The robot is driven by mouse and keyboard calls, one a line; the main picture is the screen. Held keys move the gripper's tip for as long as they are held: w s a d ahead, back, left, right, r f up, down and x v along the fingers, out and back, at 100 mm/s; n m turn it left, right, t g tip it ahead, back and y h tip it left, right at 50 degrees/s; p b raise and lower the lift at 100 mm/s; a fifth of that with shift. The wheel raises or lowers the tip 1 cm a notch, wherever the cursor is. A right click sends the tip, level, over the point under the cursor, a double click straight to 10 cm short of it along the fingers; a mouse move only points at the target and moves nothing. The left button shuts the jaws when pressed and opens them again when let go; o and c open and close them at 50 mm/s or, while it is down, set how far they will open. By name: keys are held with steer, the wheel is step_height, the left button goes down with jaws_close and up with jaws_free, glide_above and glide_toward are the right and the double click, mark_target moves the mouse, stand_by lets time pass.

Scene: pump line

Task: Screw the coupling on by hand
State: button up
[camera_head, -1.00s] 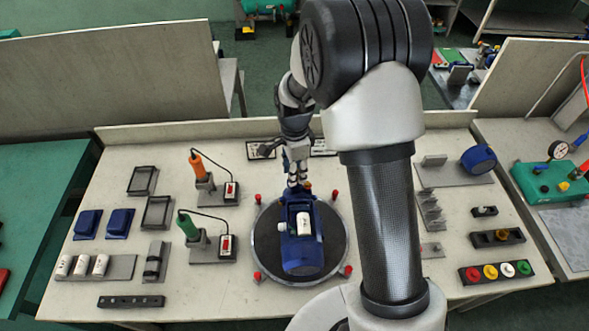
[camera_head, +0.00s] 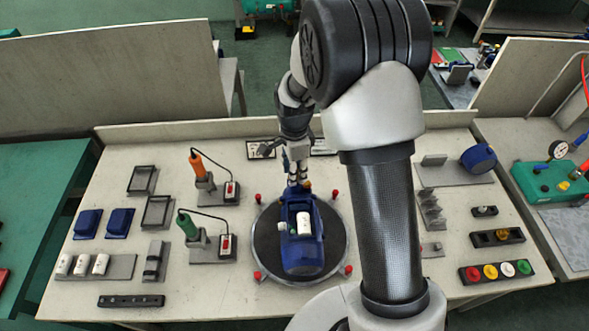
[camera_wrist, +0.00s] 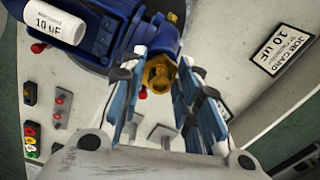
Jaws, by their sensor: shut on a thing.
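The blue pump (camera_head: 303,258) lies on the dark round turntable (camera_head: 264,240), with a white capacitor (camera_head: 304,222) on it. The capacitor, marked 10 uF, also shows in the wrist view (camera_wrist: 56,22). The brass coupling (camera_wrist: 160,74) sits at the pump's end, and a bit of it shows in the head view (camera_head: 307,186). My gripper (camera_wrist: 161,82) is shut on the coupling, one finger on each side of it. In the head view my gripper (camera_head: 298,180) is at the far end of the pump. The thread under the coupling is hidden.
Red posts (camera_head: 257,275) stand around the turntable. An orange-handled tool (camera_head: 199,172) and a green-handled tool (camera_head: 190,230) stand to the left. A row of coloured caps (camera_head: 497,271) lies at the right. A job card (camera_wrist: 283,45) lies behind the pump.

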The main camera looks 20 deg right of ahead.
steer(key=shift+f, duration=0.15)
steer(key=o, duration=1.1)
steer(key=shift+o, duration=0.2)
steer(key=shift+r+p, duration=2.1)
steer(key=shift+r, duration=1)
step_height(320, 180, up, 12)
steer(key=shift+f, duration=0.1)
